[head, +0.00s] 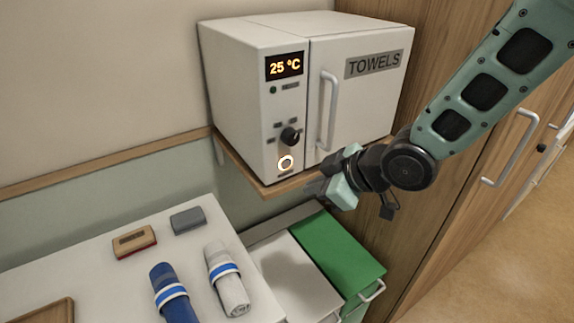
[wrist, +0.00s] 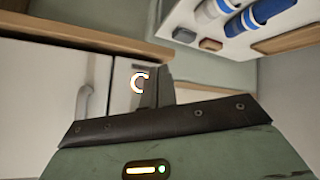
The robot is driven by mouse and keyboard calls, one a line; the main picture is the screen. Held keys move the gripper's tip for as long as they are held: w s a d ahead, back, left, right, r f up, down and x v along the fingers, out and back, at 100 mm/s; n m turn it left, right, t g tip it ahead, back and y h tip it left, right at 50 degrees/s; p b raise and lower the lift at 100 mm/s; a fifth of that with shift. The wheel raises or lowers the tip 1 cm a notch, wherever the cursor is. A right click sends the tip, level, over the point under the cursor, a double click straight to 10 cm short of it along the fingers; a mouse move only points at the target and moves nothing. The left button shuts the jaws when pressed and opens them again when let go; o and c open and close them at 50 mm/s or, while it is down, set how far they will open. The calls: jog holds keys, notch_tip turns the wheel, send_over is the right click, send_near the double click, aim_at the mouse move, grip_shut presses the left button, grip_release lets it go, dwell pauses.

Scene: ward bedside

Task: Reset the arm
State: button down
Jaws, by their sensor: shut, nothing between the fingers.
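My arm reaches in from the upper right of the head view. My gripper (head: 314,188) is in front of the lower front of the white towel warmer (head: 250,85), near its shelf edge. In the wrist view the gripper's dark fingers (wrist: 158,88) are together with nothing between them. The lit ring button (wrist: 138,82) of the warmer shows just beside the fingers there. It also glows in the head view (head: 286,163). Whether the fingers touch anything cannot be told. The warmer's door, marked TOWELS, is shut, and its display (head: 285,66) reads 25 °C.
The warmer stands on a wooden shelf (head: 262,190). Below are a green-topped bin (head: 335,250) and a grey-white one (head: 290,272). A white table (head: 90,260) at left holds a blue roll (head: 170,292), a white roll (head: 228,280) and two small blocks. A wooden cabinet stands right; floor is open beyond.

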jog(key=s+d+f+m+g+h+b, duration=0.1)
jog(key=s+d+m+g+h+b, duration=0.1)
jog(key=s, duration=0.5)
jog(key=s+d+f+m+g+h+b, duration=0.2)
jog(key=s+d+b, duration=0.2)
jog(key=s, duration=0.3)
jog(key=s+d+f+m+g+h+b, duration=0.1)
jog(key=s+d+f+m+h+b, duration=0.1)
jog(key=s, duration=0.5)
jog(key=shift+s+d+g+h+b, duration=0.4)
jog(key=shift+d+b, duration=0.4)
jog(key=shift+d, duration=0.15)
